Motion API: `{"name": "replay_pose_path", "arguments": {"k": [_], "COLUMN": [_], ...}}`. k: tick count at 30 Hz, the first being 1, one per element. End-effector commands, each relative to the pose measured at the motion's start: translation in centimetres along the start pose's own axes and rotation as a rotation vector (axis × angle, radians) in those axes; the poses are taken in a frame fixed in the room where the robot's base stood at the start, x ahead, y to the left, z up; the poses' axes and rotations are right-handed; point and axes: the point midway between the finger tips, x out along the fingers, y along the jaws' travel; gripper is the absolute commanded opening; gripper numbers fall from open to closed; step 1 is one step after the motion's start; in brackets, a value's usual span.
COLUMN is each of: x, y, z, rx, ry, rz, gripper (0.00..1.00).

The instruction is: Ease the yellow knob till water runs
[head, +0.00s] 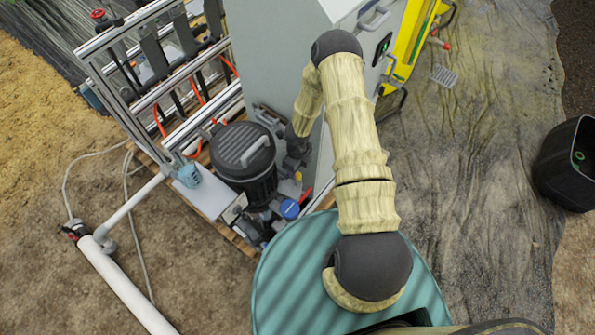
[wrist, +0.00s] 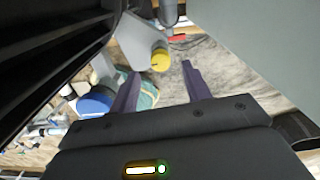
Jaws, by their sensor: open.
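The yellow knob (wrist: 160,60) shows in the wrist view, at the lower end of a pale grey fitting. It lies ahead of my gripper (wrist: 161,70), between the two finger lines and beyond the tips. The fingers are spread with nothing between them, and no contact with the knob shows. I see no running water in either view.
A blue cap (wrist: 97,102) sits left of my fingers; it also shows in the head view (head: 290,209). A white pipe (head: 120,285) lies at lower left.

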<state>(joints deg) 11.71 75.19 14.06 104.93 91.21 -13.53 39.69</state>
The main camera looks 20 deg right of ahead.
Motion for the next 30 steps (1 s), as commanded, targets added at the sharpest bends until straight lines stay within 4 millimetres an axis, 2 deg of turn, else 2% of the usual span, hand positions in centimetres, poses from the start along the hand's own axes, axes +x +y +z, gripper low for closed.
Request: {"name": "replay_pose_path", "arguments": {"k": [1,3,18,23,30], "x": [-1.4,-2.8,-12.3,-13.5,-13.5], "y": [-0.1,-0.1,-0.1,0.0,0.0], "z": [0.1,0.0,0.0,0.0,0.0], "rx": [0.0,0.001,0.001,-0.001,-0.001], "ry": [-0.003,-0.002,-0.002,-0.001,0.0], "rz": [-0.002,-0.003,-0.002,0.0,0.0], "gripper": [0.48,0.48,0.48,0.48,0.48]}}
